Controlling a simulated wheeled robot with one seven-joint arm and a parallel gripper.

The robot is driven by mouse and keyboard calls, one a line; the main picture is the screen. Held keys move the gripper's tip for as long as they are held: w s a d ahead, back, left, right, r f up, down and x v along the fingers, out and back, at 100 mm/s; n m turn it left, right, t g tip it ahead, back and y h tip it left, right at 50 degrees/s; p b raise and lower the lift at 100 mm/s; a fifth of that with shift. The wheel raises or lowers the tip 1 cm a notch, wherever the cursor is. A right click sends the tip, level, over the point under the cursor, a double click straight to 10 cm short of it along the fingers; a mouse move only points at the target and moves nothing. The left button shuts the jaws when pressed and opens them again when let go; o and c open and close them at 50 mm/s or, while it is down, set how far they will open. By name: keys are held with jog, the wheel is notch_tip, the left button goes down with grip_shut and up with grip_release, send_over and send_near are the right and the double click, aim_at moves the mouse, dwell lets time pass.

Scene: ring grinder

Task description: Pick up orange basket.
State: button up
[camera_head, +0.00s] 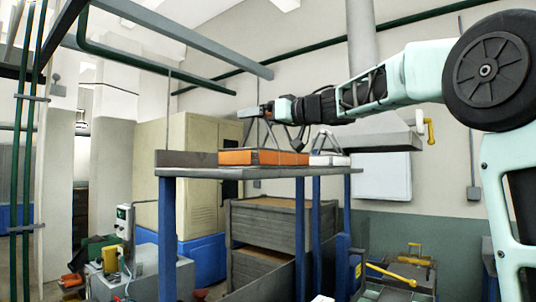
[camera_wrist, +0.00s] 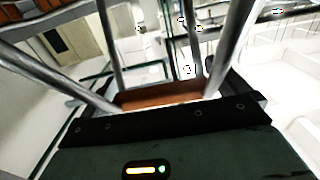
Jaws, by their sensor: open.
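The orange basket (camera_head: 250,157) sits on the raised table, a low box with thin grey handle bars rising from it to a peak. In the wrist view, an orange-brown strip (camera_wrist: 172,95) lies beyond the dark gripper housing, between slanting grey bars. The fingertips are not clear there.
A white basket (camera_head: 328,159) with a similar handle stands close to the right of the orange one. The table (camera_head: 270,172) has blue legs and a raised dark panel (camera_head: 185,158) at its left end. Pipes and a cream cabinet (camera_head: 190,175) are behind.

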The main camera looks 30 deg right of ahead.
jog(key=c, duration=1.4)
